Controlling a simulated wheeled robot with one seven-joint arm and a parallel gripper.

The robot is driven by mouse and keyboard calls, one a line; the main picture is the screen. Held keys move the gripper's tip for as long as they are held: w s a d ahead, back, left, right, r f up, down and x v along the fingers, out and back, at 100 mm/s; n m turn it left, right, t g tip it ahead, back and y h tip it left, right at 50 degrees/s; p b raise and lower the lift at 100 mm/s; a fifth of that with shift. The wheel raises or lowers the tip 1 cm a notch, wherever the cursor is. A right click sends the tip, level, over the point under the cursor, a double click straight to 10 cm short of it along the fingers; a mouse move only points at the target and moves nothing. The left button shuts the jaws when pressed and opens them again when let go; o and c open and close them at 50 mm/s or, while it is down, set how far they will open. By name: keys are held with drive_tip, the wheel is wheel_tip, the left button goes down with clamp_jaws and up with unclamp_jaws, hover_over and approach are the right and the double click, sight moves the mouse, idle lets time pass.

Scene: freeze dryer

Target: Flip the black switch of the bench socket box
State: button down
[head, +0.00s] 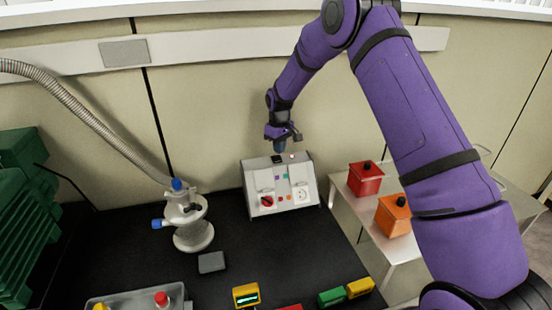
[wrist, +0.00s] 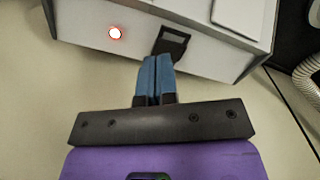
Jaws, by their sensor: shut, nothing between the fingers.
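The bench socket box (head: 309,168) is a light grey box with a sloped front, standing at the back of the black bench. Its black switch (head: 276,158) is on the top, at the left in the head view. In the wrist view the black switch (wrist: 173,43) lies just beyond the fingertips, slightly right of them. My gripper (head: 280,149) points down right above the switch. In the wrist view my gripper (wrist: 154,62) has its blue fingers together and empty. I cannot tell whether the tips touch the switch.
A metal flask-like vessel (head: 194,238) with a hose stands left of the box. The wall is close behind the box.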

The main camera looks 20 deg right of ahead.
sight(279, 157)
drive_tip(key=shift+f, duration=1.15)
idle(0.7)
drive_tip(key=shift+r, duration=3.5)
